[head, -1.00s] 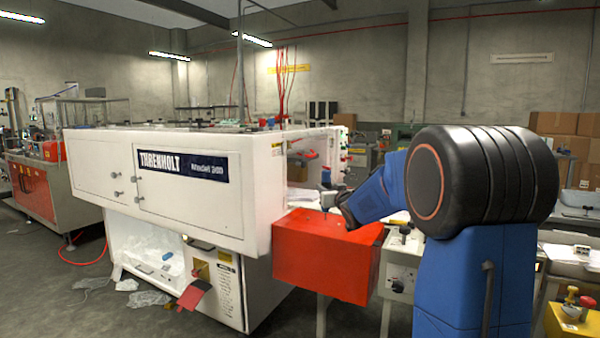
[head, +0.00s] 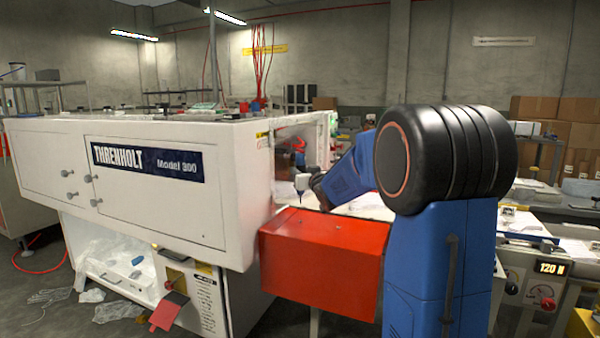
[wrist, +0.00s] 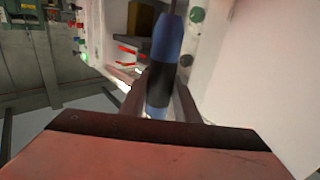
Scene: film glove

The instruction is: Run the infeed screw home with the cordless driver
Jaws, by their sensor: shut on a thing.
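My gripper (wrist: 160,92) is shut on a blue and black cylindrical tool, which looks like the cordless driver (wrist: 164,42). The tool stands between the two fingers in the wrist view, and its working end is not clear. In the head view my gripper (head: 309,183) is small and partly hidden by my arm. Small dark fasteners show on the box top, but I cannot tell whether one is the infeed screw.
The white machine (head: 40,155) labelled Threnholt Model 300 fills the left. A red surface (wrist: 150,155) with a dark edge fills the lower wrist view close by. A bench with a 120 N display (head: 552,268) is at right. Plastic bags (head: 118,311) lie on the floor.

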